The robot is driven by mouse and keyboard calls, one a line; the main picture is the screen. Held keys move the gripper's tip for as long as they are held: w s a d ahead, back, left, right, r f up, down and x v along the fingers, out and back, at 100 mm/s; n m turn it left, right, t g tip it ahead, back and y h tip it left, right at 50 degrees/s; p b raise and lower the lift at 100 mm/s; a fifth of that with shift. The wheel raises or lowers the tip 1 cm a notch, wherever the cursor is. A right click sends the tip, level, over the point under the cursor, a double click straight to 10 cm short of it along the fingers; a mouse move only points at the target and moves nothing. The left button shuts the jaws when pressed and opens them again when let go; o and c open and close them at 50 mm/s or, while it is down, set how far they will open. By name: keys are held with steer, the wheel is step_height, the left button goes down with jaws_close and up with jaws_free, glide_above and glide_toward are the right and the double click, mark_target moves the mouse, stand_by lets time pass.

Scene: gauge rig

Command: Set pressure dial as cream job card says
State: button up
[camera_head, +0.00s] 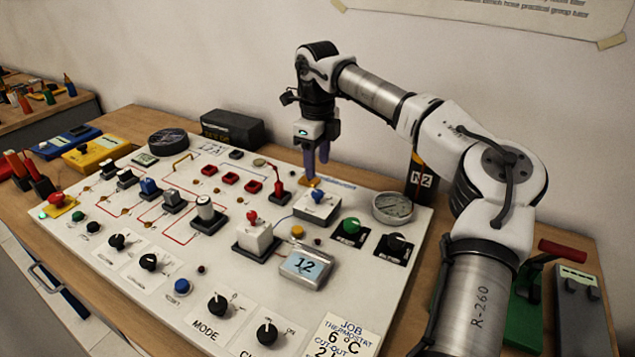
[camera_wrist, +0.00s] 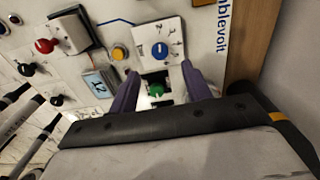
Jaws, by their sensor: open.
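The cream job card (camera_head: 345,336) lies at the panel's front edge in the head view. It reads JOB, THERMOSTAT 6 °C and CUT-OUT; the lower line is cut off by the frame. No word naming a pressure dial is legible. A blue knob (camera_head: 317,196) sits on a white marked plate; it also shows in the wrist view (camera_wrist: 159,50). A green knob (camera_head: 351,226) sits on a black plate beside it. My gripper (camera_head: 318,168) is open, fingers down, above the panel's back area. In the wrist view, the green knob (camera_wrist: 155,90) appears between its purple fingers (camera_wrist: 160,88), untouched.
A display (camera_head: 306,265) reads 12. A white block with a red knob (camera_head: 252,232) stands near the middle. Several switches and knobs crowd the white panel (camera_head: 225,265). The wall is close behind.

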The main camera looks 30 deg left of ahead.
step_height(320, 180, up, 6)
steer(key=shift+r, duration=0.25)
steer(key=shift+f, duration=0.1)
stand_by(0.4)
